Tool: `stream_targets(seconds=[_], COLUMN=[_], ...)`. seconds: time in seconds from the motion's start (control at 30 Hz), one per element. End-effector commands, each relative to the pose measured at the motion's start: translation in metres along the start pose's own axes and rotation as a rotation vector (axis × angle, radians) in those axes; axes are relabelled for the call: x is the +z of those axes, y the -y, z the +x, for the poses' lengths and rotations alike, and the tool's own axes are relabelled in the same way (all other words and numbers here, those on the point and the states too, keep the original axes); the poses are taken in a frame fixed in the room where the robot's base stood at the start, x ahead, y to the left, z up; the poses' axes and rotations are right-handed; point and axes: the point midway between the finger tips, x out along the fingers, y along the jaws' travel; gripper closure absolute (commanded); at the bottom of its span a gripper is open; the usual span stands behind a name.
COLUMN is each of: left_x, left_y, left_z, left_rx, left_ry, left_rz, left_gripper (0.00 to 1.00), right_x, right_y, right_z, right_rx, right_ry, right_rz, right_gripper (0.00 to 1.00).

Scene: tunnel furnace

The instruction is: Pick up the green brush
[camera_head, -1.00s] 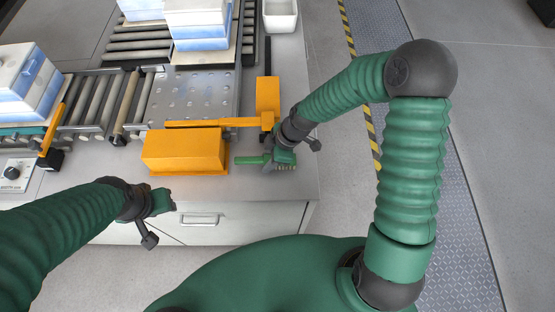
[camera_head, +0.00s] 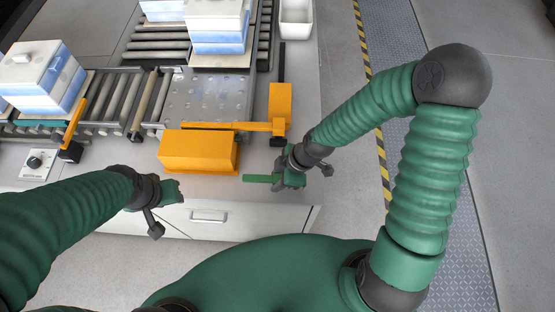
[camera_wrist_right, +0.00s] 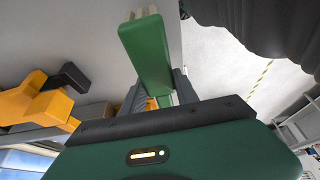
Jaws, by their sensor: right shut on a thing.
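The green brush (camera_head: 258,178) is in my right gripper (camera_head: 281,180), near the front edge of the grey worktop, just right of the orange box. In the right wrist view the brush (camera_wrist_right: 148,55) sticks out from between the dark fingers (camera_wrist_right: 160,95), with pale bristle tufts at its far end. My right gripper is shut on it. I cannot tell whether the brush is clear of the worktop. My left gripper (camera_head: 176,192) is in front of the cabinet at the left, with no object visible in it; its fingers are too small to read.
An orange box (camera_head: 197,152) stands left of the brush, and an orange arm-like fixture (camera_head: 279,103) is behind it. Roller conveyors (camera_head: 110,98) carry blue-and-white boxes (camera_head: 45,75). A white bin (camera_head: 296,17) sits at the back. Open floor lies to the right.

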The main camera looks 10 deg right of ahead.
Motion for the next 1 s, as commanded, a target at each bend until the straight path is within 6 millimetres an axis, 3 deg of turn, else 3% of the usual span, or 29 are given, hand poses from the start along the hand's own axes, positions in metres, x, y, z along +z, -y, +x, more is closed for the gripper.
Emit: stream_targets(seconds=[0.23,0.3,0.53,0.7,0.97,1.0], left_x=[-0.003,-0.008,-0.018,-0.02,-0.019,-0.019], left_y=[0.0,0.0,0.0,0.0,0.0,0.0], left_z=[-0.012,-0.036,-0.073,-0.083,-0.081,-0.081], left_rx=[0.0,0.0,0.0,0.0,0.0,0.0], left_ry=[0.0,0.001,-0.001,0.0,0.0,0.0], left_rz=[0.0,0.0,0.0,0.0,0.0,0.0], left_gripper=[0.64,0.64,0.64,0.64,0.64,0.64], right_x=[0.001,-0.005,-0.004,0.0,0.002,0.002], right_y=[0.067,0.069,0.083,0.09,0.09,0.09], right_z=[-0.009,-0.018,-0.016,-0.012,-0.009,-0.009], right_rx=[-0.004,-0.005,-0.005,-0.002,0.001,0.001], right_ry=[0.001,-0.005,-0.005,-0.001,0.0,0.0], right_rz=[-0.001,0.004,0.005,0.002,0.001,0.001], right_gripper=[1.0,1.0,1.0,1.0,1.0,0.67])
